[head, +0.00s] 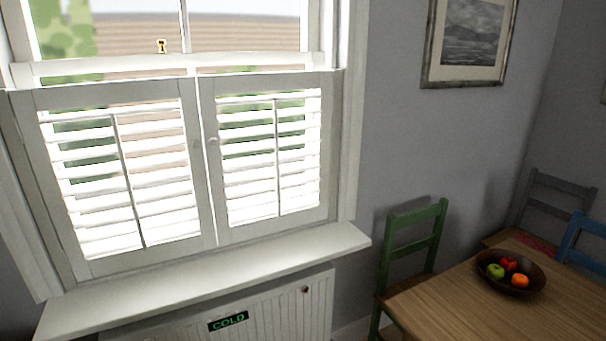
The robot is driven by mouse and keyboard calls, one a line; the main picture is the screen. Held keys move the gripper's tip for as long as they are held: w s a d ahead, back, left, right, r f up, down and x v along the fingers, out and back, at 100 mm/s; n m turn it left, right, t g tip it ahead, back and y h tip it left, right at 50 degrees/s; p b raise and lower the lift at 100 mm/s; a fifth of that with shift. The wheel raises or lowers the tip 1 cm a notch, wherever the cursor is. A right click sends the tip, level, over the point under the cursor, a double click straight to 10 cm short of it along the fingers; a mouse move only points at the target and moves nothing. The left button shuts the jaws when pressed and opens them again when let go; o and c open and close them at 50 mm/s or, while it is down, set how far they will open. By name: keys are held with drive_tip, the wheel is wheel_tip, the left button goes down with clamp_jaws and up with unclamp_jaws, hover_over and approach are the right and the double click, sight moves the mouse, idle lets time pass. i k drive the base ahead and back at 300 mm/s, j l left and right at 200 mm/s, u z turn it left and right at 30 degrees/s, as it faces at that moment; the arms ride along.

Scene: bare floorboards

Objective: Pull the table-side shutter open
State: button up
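Two white louvred shutters cover the lower part of the window in the head view. The table-side shutter (327,160) is the right one, nearer the wooden table (440,305). It looks closed, its inner edge meeting the left shutter (80,268) near the window's middle. A small pale knob (213,141) sits on the inner edge of the right shutter, with another faint round mark on the left shutter's edge. The slats are tilted and daylight shows between them. My gripper is not in view.
A white sill (225,262) juts out below the shutters, above a white panelled cover with a "COLD" sign (228,321). A green chair (412,245) stands right of the window. A fruit bowl (511,288) sits on the table.

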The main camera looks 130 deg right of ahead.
sight(230, 229)
drive_tip(key=z, duration=4.35)
